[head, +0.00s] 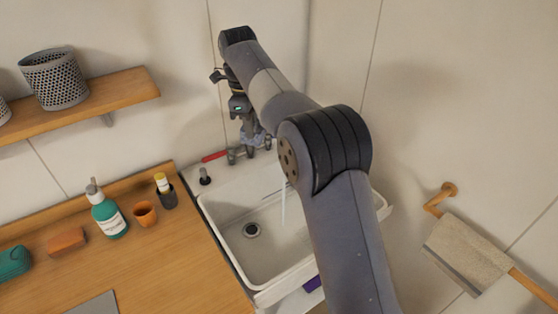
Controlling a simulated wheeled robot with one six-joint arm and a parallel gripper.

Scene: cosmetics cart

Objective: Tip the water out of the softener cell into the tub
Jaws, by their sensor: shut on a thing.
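My gripper (249,134) points down at the back of a white sink (225,205), right by the tap (236,155). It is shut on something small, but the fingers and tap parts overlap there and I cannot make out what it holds. A thin pale stream, which looks like running water (283,205), falls into the sink beside my arm. I cannot pick out a softener cell or a tub in this view. My arm covers the right part of the sink.
A wooden counter (170,265) at left carries a green pump bottle (109,216), an orange cup (145,214), a dark holder (167,196) and a brown block (67,242). A red item (214,156) lies on the sink's back edge. A towel (466,252) hangs at right.

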